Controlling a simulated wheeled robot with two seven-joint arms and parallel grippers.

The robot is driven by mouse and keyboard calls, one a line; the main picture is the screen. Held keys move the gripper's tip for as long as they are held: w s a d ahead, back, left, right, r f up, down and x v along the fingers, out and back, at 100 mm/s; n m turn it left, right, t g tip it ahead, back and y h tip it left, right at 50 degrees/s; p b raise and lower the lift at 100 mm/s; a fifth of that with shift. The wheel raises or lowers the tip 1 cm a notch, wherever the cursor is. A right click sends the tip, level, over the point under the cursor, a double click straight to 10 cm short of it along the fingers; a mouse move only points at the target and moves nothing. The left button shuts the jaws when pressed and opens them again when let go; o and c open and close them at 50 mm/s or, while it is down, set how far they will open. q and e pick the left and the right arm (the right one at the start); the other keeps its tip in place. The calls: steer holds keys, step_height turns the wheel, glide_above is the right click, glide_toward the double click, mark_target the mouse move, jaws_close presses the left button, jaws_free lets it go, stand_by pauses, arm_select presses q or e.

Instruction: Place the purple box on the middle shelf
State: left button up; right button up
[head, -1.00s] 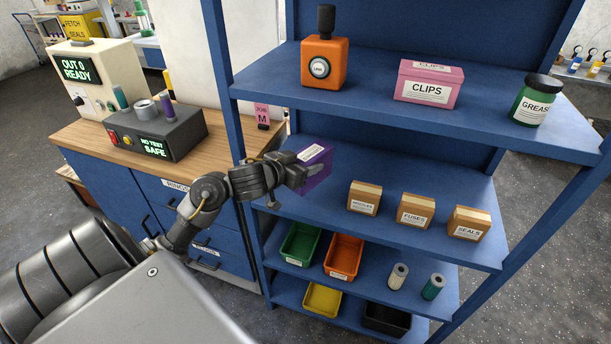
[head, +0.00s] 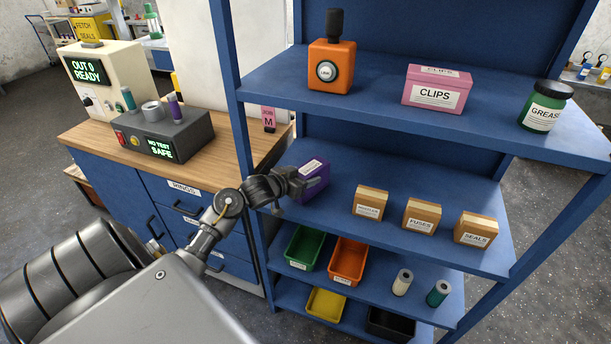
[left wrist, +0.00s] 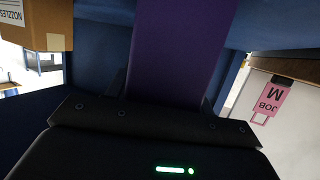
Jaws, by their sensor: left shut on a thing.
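The purple box (head: 315,182) is at the left end of the blue middle shelf (head: 395,240), beside the left post. It looks low over the shelf or touching it; I cannot tell which. My left gripper (head: 296,182) is shut on the box from its left side. In the left wrist view the purple box (left wrist: 175,50) fills the space between the dark fingers (left wrist: 165,95). The lower part of the box is partly hidden by the gripper in the head view. My right gripper is not in view.
Three cardboard boxes, including fuses (head: 421,215), stand right of the purple box. Bins, including a green one (head: 305,247), sit below.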

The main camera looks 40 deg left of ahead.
arm_select(q)
steer(key=shift+f, duration=0.1)
steer(key=shift+f, duration=0.15)
steer(key=o, duration=1.3)
steer(key=shift+r, duration=0.2)
steer(key=v, duration=1.2)
steer(key=shift+b, duration=0.3)
